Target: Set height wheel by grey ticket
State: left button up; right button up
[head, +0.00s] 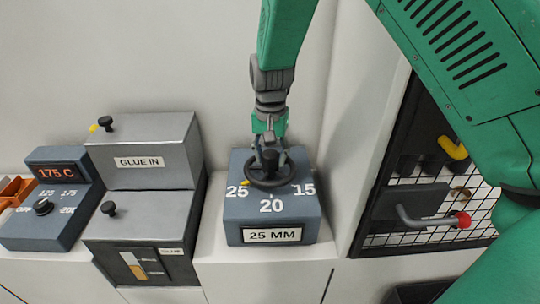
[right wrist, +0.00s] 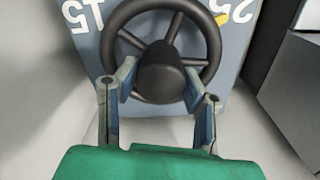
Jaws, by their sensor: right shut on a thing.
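The black spoked height wheel (head: 268,180) lies on top of a blue-grey box (head: 272,213) marked 25, 20 and 15. A yellow mark (head: 244,183) at the wheel's rim is beside the 25. A white plate reading 25 MM (head: 272,235) is on the box front. My right gripper (head: 268,150) points down at the wheel and is shut on its centre hub. In the right wrist view, its two fingers (right wrist: 159,95) stand on either side of the hub (right wrist: 160,70). No grey ticket can be made out. My left gripper is out of view.
Left of the box stand the GLUE IN unit (head: 140,161) with black knobs and a 175 C heater box (head: 50,215) with a dial. At right is a mesh-fronted cabinet (head: 380,235) with a red-knobbed lever (head: 462,220). The white counter is narrow.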

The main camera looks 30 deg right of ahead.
aim_at(270, 153)
jog(key=shift+s+a+f, duration=0.15)
jog(key=shift+s+f, duration=0.05)
jog(key=o, duration=1.1)
jog(key=shift+o, duration=0.2)
jog(key=shift+r, duration=0.1)
jog(key=shift+w+r, duration=0.2)
jog(key=shift+r, duration=0.3)
notch_tip(270, 153, up, 11)
jog(key=shift+f, duration=0.1)
